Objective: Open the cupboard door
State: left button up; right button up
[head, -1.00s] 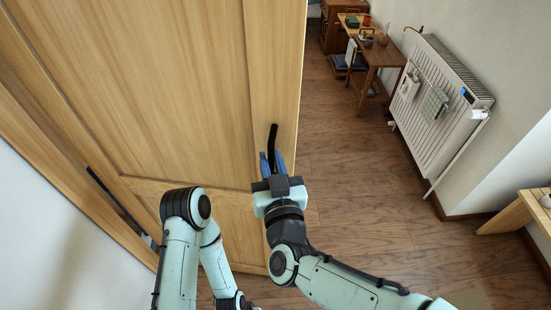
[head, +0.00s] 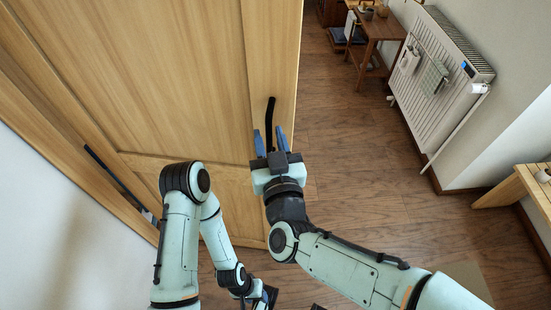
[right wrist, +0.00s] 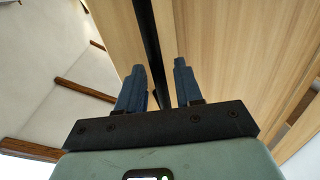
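The wooden cupboard door (head: 170,90) fills the left and middle of the head view. A black upright bar handle (head: 270,117) sits near its right edge, and the handle also shows in the right wrist view (right wrist: 148,45). My right gripper (head: 270,138) is at the handle's lower end with its blue fingers apart. In the right wrist view the fingers (right wrist: 157,78) stand on either side of the bar, with gaps beside it. My left gripper (head: 262,297) is low in the head view, away from the door handle, and its fingers are too cut off to judge.
A white radiator (head: 440,85) hangs on the right wall. A small wooden table (head: 377,30) stands at the back, and a wooden bench (head: 520,185) is at the right edge. The wooden floor (head: 365,165) right of the door is clear.

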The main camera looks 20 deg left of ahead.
jog(key=v, duration=1.2)
jog(key=shift+s+d, duration=0.15)
jog(key=shift+s, duration=0.15)
jog(key=w+d+f+m+g+h+p, duration=0.1)
jog(key=w+d+f+g+h+p, duration=0.15)
jog(key=f, duration=0.65)
jog(key=w+d+f+m+g+h+p, duration=0.15)
jog(key=d+f, duration=0.25)
jog(key=f, duration=0.5)
jog(key=w+d+f+m+g+h+p, duration=0.2)
jog(key=w+d+f+g, duration=0.1)
jog(key=f, duration=0.5)
jog(key=s+d+f+m+g+p, duration=0.2)
jog(key=s+d+f+m+g, duration=0.1)
jog(key=s+d+f, duration=0.3)
jog(key=s+d+f+m+g+p, duration=0.2)
jog(key=s+d+f+g, duration=0.4)
jog(key=s+f, duration=0.4)
jog(key=shift+s+f+m+p, duration=0.35)
jog(key=shift+s+m, duration=0.2)
jog(key=shift+s, duration=0.45)
